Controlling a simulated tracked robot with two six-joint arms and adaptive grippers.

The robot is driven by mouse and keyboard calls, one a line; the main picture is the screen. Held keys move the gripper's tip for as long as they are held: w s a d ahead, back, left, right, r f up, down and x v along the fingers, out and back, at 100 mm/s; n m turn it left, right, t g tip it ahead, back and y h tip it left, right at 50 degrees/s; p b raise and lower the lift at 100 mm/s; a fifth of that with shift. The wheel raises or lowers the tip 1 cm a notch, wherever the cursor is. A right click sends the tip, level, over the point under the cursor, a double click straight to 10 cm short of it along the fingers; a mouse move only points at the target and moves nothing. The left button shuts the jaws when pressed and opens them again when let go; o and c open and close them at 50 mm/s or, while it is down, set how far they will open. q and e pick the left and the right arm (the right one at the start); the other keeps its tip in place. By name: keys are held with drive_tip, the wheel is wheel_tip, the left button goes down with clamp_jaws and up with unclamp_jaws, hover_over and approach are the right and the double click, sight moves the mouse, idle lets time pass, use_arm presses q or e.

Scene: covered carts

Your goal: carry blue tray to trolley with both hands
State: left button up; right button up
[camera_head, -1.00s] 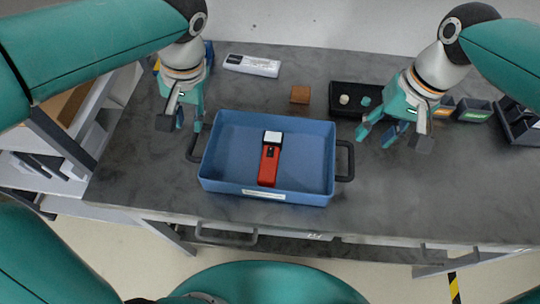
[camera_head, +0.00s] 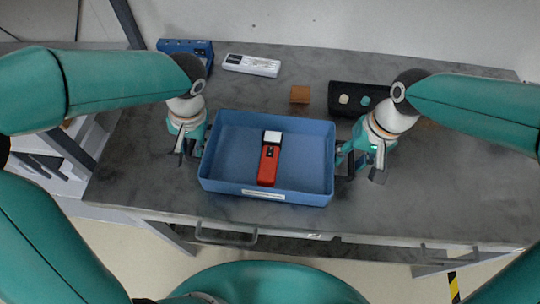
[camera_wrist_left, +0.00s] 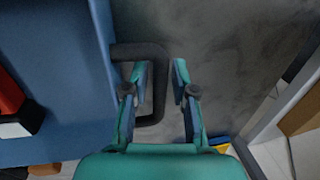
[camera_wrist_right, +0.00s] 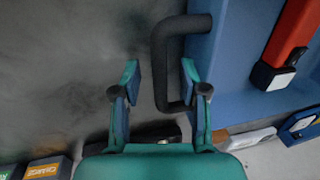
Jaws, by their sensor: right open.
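The blue tray (camera_head: 225,165) sits on the grey table, with a red handheld device (camera_head: 268,165) with a white end lying in it. My left gripper (camera_head: 190,150) is at the tray's left handle. In the left wrist view its open fingers (camera_wrist_left: 158,72) stand on either side of the dark handle bar (camera_wrist_left: 158,95). My right gripper (camera_head: 361,165) is at the right handle. In the right wrist view its open fingers (camera_wrist_right: 159,73) stand on either side of that handle's bar (camera_wrist_right: 160,60). In the head view both handles are mostly hidden. I cannot make out a trolley.
Behind the tray on the table (camera_head: 430,190) are a white device (camera_head: 250,65), a brown block (camera_head: 300,94), a black tray (camera_head: 377,92) with small round pieces and a blue box (camera_head: 187,46). Labelled bins (camera_wrist_right: 45,168) show in the right wrist view. Table right of the tray is clear.

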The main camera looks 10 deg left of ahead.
use_arm(q)
drive_tip(key=c, duration=0.4)
use_arm(e)
drive_tip(key=c, duration=0.4)
use_arm(q)
clamp_jaws()
use_arm(e)
clamp_jaws()
use_arm(q)
drive_tip(key=shift+r, duration=0.2)
use_arm(e)
drive_tip(key=shift+r, duration=0.2)
